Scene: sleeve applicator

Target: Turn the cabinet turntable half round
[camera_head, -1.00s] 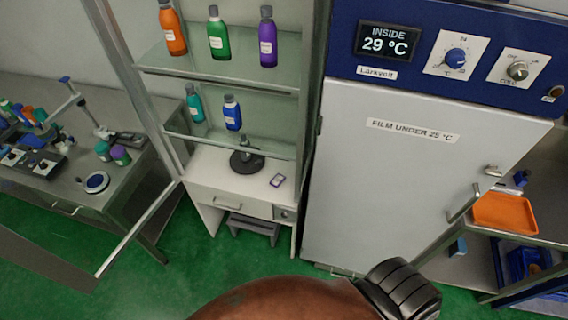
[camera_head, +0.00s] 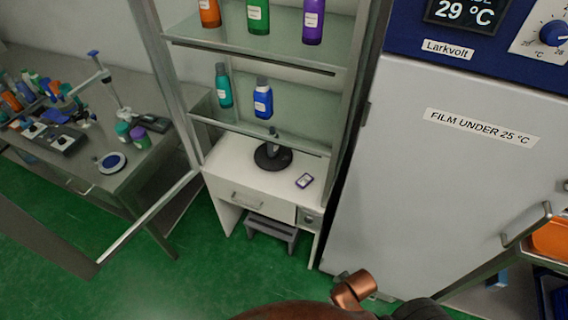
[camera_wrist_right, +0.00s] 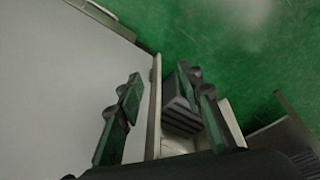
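A black round disc with an upright stem, which looks like the turntable (camera_head: 268,158), sits on the white counter of the cabinet (camera_head: 228,172) in the head view. The stem rises near its back edge. My right gripper (camera_wrist_right: 158,78) shows only in the right wrist view. Its two dark fingers are apart with nothing gripped. A thin pale panel edge runs up between them in the picture, and I cannot tell how close it is. The turntable is not visible in the wrist view. My left gripper is not in view.
Bottles, including a blue one (camera_head: 262,101), stand on the glass shelves above. An open glass door (camera_head: 150,217) projects at the left. A grey step stool (camera_head: 271,229) stands underneath. A white refrigerator (camera_head: 440,180) adjoins at the right.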

